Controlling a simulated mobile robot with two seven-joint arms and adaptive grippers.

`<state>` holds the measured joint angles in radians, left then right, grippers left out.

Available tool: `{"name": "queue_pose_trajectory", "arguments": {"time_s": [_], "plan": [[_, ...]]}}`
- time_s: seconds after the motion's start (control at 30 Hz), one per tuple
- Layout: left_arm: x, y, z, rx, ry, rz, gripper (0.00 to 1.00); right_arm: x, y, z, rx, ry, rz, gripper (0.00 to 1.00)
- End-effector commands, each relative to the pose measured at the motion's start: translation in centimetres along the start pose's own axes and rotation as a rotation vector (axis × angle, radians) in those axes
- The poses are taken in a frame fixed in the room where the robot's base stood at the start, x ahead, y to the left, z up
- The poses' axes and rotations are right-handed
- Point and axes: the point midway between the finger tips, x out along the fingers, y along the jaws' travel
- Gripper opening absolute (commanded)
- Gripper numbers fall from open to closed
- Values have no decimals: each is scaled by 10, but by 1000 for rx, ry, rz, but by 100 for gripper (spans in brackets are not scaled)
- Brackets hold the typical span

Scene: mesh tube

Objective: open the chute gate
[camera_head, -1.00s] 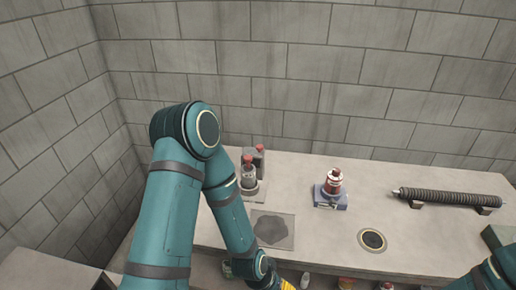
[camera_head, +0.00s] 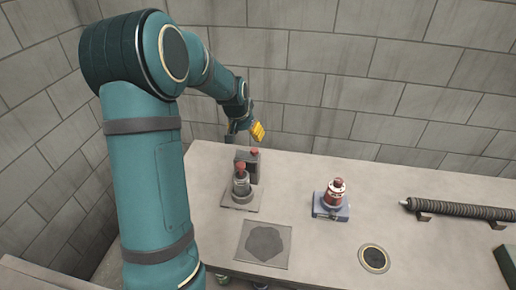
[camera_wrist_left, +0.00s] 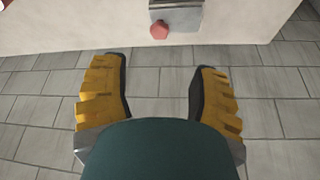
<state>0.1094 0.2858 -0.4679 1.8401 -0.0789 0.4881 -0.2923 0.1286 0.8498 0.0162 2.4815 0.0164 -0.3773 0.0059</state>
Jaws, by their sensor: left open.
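A dark grey upright block with a red knob (camera_head: 254,153) stands at the back left of the bench, behind a small bottle-like device. I cannot tell whether it is the chute gate. In the left wrist view, a grey metal piece (camera_wrist_left: 176,14) with a red knob (camera_wrist_left: 159,31) shows at the top edge, cut off by the frame. My left gripper (camera_head: 257,131), with yellow fingers, is above and behind the block in the head view. In the left wrist view it is open (camera_wrist_left: 158,85), with nothing between the fingers. My right gripper is out of view.
A red-topped bottle device (camera_head: 241,186) stands in front of the block. A second bottle on a blue base (camera_head: 331,206), a dark square plate (camera_head: 264,243), a round ring (camera_head: 374,258) and a ribbed tube (camera_head: 460,209) are on the bench. A block wall stands behind.

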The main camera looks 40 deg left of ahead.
Motion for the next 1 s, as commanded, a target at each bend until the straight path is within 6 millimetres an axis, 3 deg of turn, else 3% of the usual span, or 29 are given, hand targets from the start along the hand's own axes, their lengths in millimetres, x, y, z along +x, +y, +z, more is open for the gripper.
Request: {"name": "queue_pose_trajectory", "arguments": {"time_s": [0.3,0.5,0.7,1.0], "plan": [[66,0,2,0,-4,0,61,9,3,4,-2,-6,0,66],[98,0,1,-1,-2,0,61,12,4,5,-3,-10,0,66],[115,1,0,0,0,1,61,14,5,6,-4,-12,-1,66],[118,1,0,0,0,1,61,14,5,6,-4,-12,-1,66]]}}
